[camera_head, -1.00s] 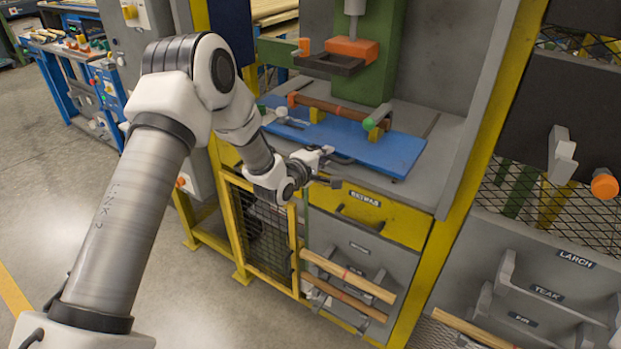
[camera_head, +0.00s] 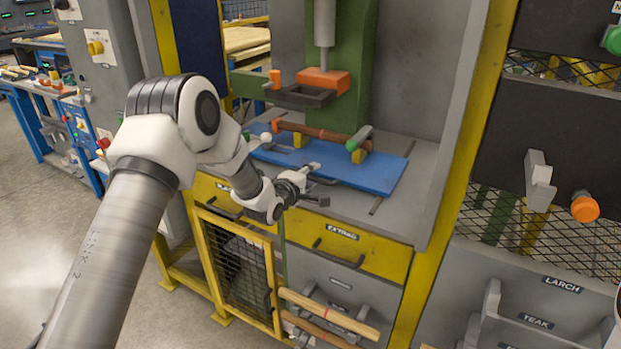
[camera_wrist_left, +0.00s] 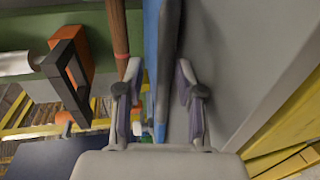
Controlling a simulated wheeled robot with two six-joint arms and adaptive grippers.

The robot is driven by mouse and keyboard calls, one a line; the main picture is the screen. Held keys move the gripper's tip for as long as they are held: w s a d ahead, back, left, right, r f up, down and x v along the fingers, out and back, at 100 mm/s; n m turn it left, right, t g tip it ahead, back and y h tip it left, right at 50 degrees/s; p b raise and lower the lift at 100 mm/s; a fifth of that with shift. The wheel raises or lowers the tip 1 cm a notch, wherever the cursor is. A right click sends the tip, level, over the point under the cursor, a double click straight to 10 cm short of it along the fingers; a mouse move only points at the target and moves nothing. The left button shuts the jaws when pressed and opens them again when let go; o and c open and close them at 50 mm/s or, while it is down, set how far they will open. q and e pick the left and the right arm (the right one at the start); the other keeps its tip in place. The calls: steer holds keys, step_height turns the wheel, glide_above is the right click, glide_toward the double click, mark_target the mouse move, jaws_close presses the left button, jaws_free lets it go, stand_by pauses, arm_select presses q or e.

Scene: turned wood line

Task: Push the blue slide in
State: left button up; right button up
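The blue slide (camera_head: 375,180) is a flat plate on the grey bed of the green press. It carries a brown turned rod (camera_head: 318,132) with a red band, resting on yellow supports. My left gripper (camera_head: 318,176) is at the slide's front edge, its fingers apart and nothing held between them. In the left wrist view the slide (camera_wrist_left: 151,50) shows edge-on as a blue strip, ahead of the open left gripper (camera_wrist_left: 160,98). I cannot tell whether a finger touches the slide. My right gripper is out of view.
A yellow drawer (camera_head: 362,253) lies below the bed. A yellow post (camera_head: 455,130) stands on the right. Bare grey bed (camera_head: 425,185) shows right of the slide.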

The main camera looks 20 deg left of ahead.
arm_select(q)
steer(key=shift+s+f, duration=0.1)
steer(key=shift+s, duration=0.05)
steer(key=v, duration=0.7)
steer(key=shift+s, duration=0.35)
steer(key=shift+a, duration=0.1)
